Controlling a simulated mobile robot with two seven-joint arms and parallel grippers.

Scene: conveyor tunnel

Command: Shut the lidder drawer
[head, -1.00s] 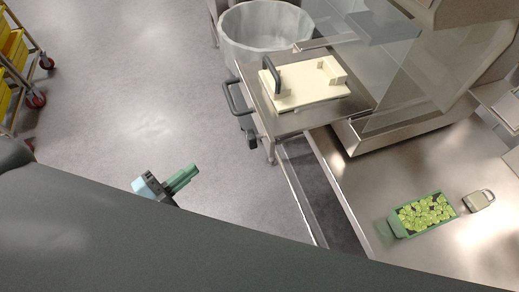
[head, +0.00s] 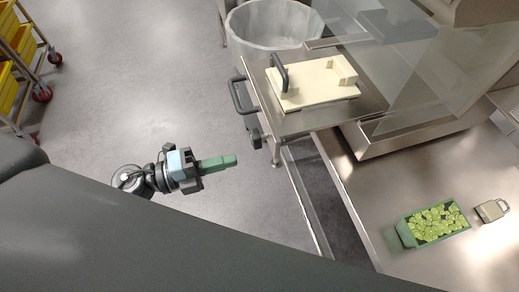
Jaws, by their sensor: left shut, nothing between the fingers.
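The lidder drawer (head: 262,88) is pulled out to the left of the machine, with a black bar handle (head: 238,97) on its left front. A cream block plate (head: 318,88) with a dark upright handle lies on it. My left gripper (head: 234,160) has green fingers, shut and empty, over the floor below and left of the drawer handle, apart from it. My right gripper is not in view.
A clear-lined bin (head: 272,35) stands behind the drawer. A green tray of green pieces (head: 437,223) and a small metal item (head: 491,210) lie on the steel counter (head: 372,185). A cart with yellow bins (head: 12,60) stands far left. The floor between is clear.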

